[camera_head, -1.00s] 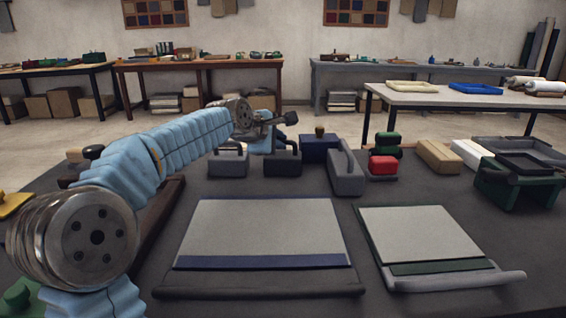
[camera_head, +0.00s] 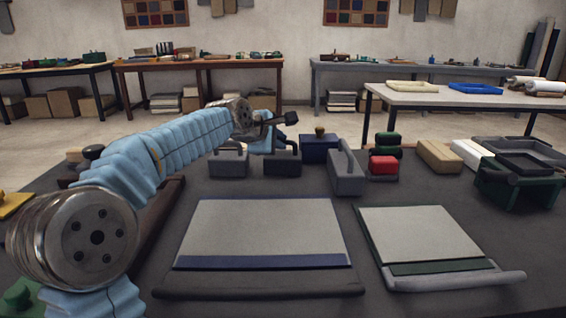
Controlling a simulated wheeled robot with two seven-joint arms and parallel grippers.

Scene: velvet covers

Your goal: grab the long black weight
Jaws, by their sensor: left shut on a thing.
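My left arm comes in from the left and reaches to the back of the table. Its gripper (camera_head: 284,138) is at a dark handled weight (camera_head: 283,166) and is shut on it; the fingers are small and partly hidden, so the exact hold is unclear. That weight stands upright on the table. A similar grey handled weight (camera_head: 228,165) stands just left of it, partly behind my arm. A longer dark grey weight with a long handle (camera_head: 346,180) stands to the right, apart from the gripper. My right gripper does not show.
A blue-edged board (camera_head: 262,225) and a green-edged board (camera_head: 417,232) lie in front. A navy box (camera_head: 318,148), a red block (camera_head: 383,166), a tan block (camera_head: 438,155) and a green bin (camera_head: 518,187) stand behind and right. Bare table lies between weights and boards.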

